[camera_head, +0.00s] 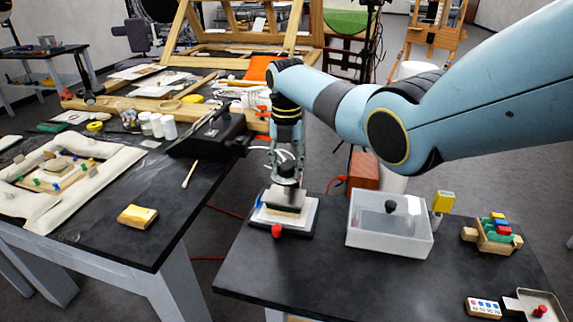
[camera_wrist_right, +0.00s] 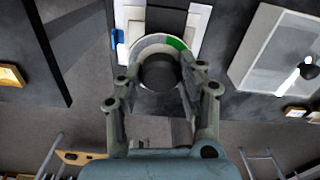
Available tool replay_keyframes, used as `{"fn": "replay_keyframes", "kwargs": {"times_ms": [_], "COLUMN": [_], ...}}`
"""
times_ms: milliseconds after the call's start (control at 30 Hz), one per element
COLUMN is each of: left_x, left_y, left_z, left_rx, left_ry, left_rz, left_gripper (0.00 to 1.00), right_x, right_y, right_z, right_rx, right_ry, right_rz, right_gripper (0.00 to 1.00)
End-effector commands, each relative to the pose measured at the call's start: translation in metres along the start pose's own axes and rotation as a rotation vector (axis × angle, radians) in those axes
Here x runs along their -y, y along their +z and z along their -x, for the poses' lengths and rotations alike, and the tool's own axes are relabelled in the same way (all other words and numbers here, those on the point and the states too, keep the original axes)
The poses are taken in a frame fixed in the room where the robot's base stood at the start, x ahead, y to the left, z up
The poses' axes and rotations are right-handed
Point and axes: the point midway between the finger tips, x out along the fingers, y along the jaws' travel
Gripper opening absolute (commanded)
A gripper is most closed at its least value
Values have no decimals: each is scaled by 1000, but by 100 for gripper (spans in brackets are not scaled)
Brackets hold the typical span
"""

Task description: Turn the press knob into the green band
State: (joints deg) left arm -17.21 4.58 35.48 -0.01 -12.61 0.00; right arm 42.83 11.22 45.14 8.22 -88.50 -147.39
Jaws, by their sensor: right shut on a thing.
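My right gripper (camera_head: 287,172) reaches down from above onto the small press (camera_head: 302,219) on the near dark table. In the right wrist view its two fingers are closed around the dark round press knob (camera_wrist_right: 158,72), one on each side. A pale ring surrounds the knob, and the green band (camera_wrist_right: 177,43) shows on this ring at its upper right. No pointer mark on the knob can be made out. The fingers hide the knob's sides. My left gripper is in neither view.
A clear-walled box (camera_head: 388,240) with a black-knobbed lid stands right of the press. A small red knob (camera_head: 278,231) is at the press's front. A wooden holder with coloured blocks (camera_head: 491,234) sits farther right. The table's front middle is clear.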

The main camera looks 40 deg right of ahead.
Motion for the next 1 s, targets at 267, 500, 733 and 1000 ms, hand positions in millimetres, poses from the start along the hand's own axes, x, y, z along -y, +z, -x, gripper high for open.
{"fn": "replay_keyframes", "kwargs": {"times_ms": [267, 500, 733, 1000], "left_x": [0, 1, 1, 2], "left_y": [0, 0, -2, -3], "left_z": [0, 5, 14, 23], "left_rx": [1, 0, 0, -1], "left_ry": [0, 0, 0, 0], "left_rz": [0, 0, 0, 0], "left_gripper": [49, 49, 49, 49], "right_x": [0, 0, 0, 0], "right_y": [0, 0, 0, 1], "right_z": [0, 1, 2, 2], "right_rx": [0, 1, 1, 1], "right_ry": [0, 0, 0, 0], "right_rz": [-7, -82, -251, -507], "right_gripper": [6, 6, 6, 6]}}
